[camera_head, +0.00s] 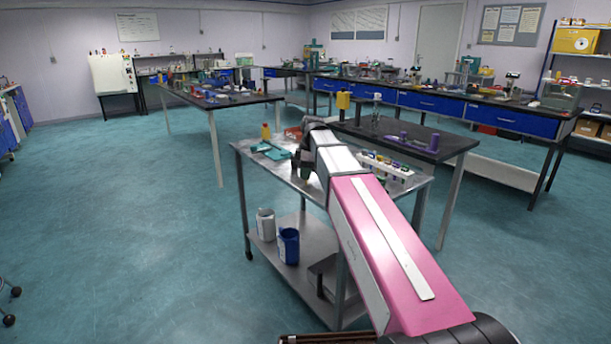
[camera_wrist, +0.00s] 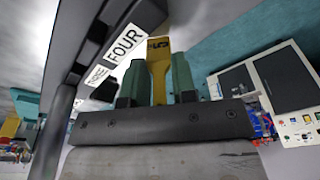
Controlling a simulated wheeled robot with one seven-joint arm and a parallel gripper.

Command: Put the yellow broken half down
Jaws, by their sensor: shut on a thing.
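My gripper (camera_wrist: 158,78) shows two green fingers in the wrist view, shut on a yellow piece, the yellow broken half (camera_wrist: 158,54), which stands out between them and carries a dark mark near its far end. In the head view my gripper (camera_head: 302,172) is a dark shape over the metal cart top (camera_head: 320,192), beside its left part. The yellow half cannot be made out in the head view. Whether it touches any surface cannot be told.
On the cart are a teal tool (camera_head: 270,150), a small yellow bottle (camera_head: 266,131) and a rack of coloured vials (camera_head: 385,166). A black table (camera_head: 440,142) stands behind. A grey bar with a FOUR label (camera_wrist: 125,44) lies close left of my fingers in the wrist view.

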